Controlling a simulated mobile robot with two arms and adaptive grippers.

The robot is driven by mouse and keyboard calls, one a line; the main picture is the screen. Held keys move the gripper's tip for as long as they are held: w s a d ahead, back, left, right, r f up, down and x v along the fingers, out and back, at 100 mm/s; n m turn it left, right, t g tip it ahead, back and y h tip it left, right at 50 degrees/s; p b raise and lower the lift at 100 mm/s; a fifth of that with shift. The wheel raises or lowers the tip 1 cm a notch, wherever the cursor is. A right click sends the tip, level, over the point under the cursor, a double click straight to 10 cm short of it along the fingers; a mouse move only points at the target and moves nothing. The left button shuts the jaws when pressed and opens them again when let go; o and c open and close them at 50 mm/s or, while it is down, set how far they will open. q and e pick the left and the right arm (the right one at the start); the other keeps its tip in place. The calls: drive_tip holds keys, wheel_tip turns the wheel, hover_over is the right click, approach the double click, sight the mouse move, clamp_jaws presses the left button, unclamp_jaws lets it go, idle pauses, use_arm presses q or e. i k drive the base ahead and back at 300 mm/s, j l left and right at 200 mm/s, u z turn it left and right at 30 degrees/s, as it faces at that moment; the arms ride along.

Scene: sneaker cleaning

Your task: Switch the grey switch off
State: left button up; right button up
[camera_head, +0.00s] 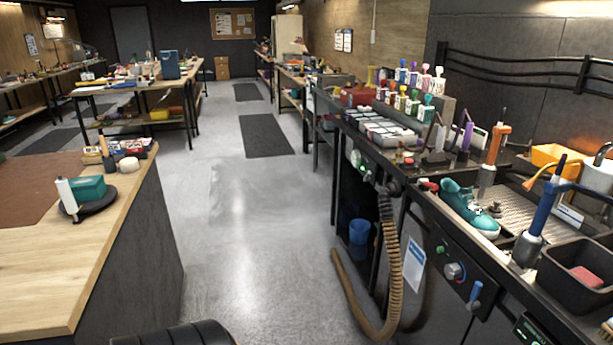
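No part clearly reads as a grey switch at this distance. A round grey knob with a blue mark (454,271) sits on the dark front panel (430,233) of the right workbench, below the teal sneaker. A blue-handled lever (475,292) is to its right and a small green button (440,249) to its upper left. A further small control with a green light (356,158) is on the bench front near the hose. Whether any of them is on or off cannot be told.
A ribbed hose (390,250) hangs from the right bench to the floor. A teal sneaker (469,208), bottles and a black bin (578,275) crowd its top. A wooden table (60,285) stands at left. The grey floor between (250,230) is clear.

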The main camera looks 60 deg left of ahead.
sight(367, 178)
drive_tip(key=u, duration=1.5)
drive_tip(key=i+j, duration=0.3)
drive_tip(key=i, duration=0.2)
drive_tip(key=i+j, duration=0.3)
drive_tip(key=i, duration=0.15)
drive_tip(key=i+j+u, duration=0.1)
drive_tip(key=i+j, duration=0.2)
drive_tip(key=i, duration=0.2)
drive_tip(key=i+j, duration=0.25)
drive_tip(key=i, duration=0.25)
drive_tip(key=i+j, duration=0.25)
drive_tip(key=i, duration=0.25)
drive_tip(key=j+u, duration=0.05)
